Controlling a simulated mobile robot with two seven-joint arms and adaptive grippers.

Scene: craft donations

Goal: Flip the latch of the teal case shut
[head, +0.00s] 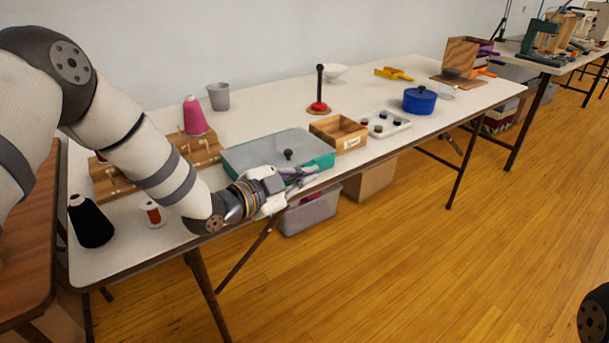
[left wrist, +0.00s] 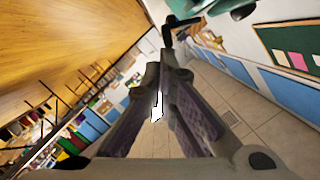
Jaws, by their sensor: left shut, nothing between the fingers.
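The teal case (head: 262,152) lies near the front edge of the long white table, with its greyish lid down and a dark knob on top. My left gripper (head: 304,174) is at the case's front side, close to the table edge. Its fingers are shut with nothing between them. In the left wrist view the fingertips (left wrist: 164,70) point toward a dark bent piece (left wrist: 181,22) beside a teal part of the case (left wrist: 242,12) at the top edge. I cannot tell whether that piece is the latch, or whether the fingers touch it. My right gripper is not in view.
An open wooden box (head: 338,134) stands just right of the case, with a white tray (head: 386,126) of small jars beyond. A wooden rack (head: 110,180) with a pink spool (head: 194,116) is at left. A grey bin (head: 308,213) sits below the table.

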